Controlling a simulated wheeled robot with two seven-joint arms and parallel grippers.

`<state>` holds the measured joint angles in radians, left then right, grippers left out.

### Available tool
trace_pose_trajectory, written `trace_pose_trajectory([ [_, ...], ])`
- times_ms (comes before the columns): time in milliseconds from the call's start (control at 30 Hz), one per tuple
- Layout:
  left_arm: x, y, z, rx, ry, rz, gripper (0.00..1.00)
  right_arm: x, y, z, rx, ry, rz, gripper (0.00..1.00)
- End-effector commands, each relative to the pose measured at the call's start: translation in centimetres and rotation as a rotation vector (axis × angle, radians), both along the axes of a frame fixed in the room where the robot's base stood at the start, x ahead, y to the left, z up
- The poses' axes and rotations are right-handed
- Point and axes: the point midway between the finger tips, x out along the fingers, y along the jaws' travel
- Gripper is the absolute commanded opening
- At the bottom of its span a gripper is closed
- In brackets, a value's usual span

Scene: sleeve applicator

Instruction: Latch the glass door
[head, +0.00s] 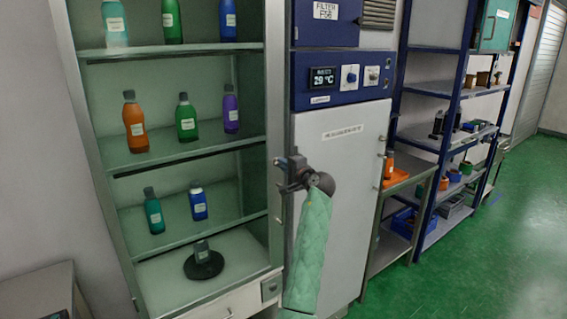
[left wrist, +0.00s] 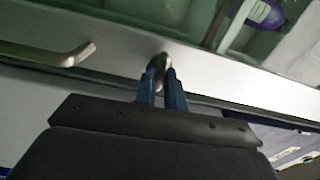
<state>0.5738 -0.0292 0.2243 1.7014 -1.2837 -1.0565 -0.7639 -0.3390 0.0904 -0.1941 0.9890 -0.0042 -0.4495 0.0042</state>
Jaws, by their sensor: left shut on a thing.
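The glass door (head: 275,120) covers the tall cabinet with bottles at the left of the head view. Its grey metal edge frame also shows in the left wrist view (left wrist: 240,82). My left gripper (head: 283,162) is at the right edge of the door, its arm covered by a green quilted sleeve. In the left wrist view its two blue fingers (left wrist: 163,80) are shut on a small metal latch knob (left wrist: 163,60) on the frame. A bar handle (left wrist: 45,54) sits left of the knob. Whether the door is fully flush is hard to tell. My right gripper is not in view.
A white cabinet (head: 343,220) with a blue control panel (head: 330,78) stands just right of the door. Green floor (head: 480,260) is clear at the right.

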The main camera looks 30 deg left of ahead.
Motion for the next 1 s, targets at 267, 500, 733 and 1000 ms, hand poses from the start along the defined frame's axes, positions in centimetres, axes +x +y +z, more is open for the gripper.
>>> trace_pose_trajectory([
  [267, 0.05, -0.08, 0.05, 0.021, 0.049, -0.002, 0.0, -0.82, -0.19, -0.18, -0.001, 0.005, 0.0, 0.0],
  [500, 0.06, -0.09, 0.0, 0.024, 0.054, -0.002, 0.0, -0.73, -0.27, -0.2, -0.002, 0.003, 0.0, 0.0],
  [733, 0.05, -0.09, -0.01, 0.023, 0.054, -0.002, 0.23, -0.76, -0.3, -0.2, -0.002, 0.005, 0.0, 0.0],
  [1000, 0.02, -0.04, -0.02, 0.022, 0.054, -0.001, 0.33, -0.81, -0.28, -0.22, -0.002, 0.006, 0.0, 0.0],
])
